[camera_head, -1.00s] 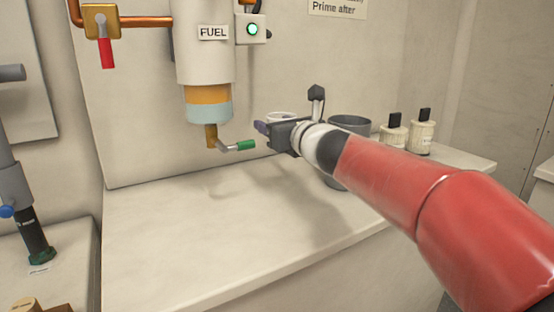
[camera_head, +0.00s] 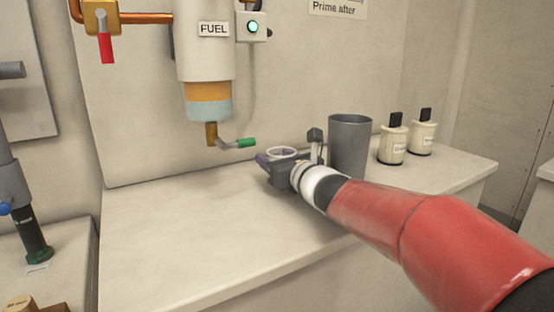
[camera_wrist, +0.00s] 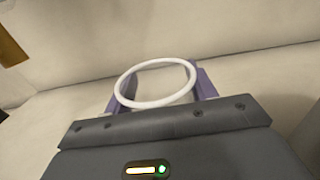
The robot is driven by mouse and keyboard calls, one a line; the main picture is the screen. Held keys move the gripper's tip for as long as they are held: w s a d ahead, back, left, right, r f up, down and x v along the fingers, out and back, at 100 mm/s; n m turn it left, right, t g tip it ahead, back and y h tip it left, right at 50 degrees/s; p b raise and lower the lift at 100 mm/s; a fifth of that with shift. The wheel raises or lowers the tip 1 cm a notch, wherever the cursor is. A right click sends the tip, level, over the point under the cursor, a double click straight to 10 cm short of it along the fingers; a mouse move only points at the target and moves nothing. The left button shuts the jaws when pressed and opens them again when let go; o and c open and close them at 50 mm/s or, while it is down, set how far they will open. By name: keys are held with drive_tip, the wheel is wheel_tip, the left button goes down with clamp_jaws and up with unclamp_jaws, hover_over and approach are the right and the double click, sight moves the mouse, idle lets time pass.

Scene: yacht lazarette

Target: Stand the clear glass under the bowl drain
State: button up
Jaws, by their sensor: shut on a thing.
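The clear glass shows as a pale round rim (camera_wrist: 185,66) between the purple fingers of my gripper (camera_wrist: 157,92) in the wrist view. In the head view its rim (camera_head: 283,152) stands just above my gripper (camera_head: 275,165), which is shut on it. The glass looks about upright, low over the bench; whether its base touches is hidden. The fuel filter bowl (camera_head: 210,108) hangs on the wall to the left, with a brass drain (camera_head: 211,134) and a green-tipped lever (camera_head: 246,143) below it. The glass is to the right of the drain, not under it.
A grey cup (camera_head: 350,145) stands just right of my gripper. Two cream containers with black tops (camera_head: 393,145) (camera_head: 422,138) stand farther right. The bench (camera_head: 190,235) is clear below the drain and to the left.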

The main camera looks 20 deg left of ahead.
drive_tip(key=o, duration=1)
drive_tip(key=b+v, duration=0.1)
drive_tip(key=v, duration=1)
drive_tip(key=shift+d, duration=0.15)
drive_tip(key=shift+o, duration=0.5)
drive_tip(key=shift+s+d, duration=0.2)
drive_tip(key=shift+s, duration=0.05)
drive_tip(key=shift+d, duration=0.1)
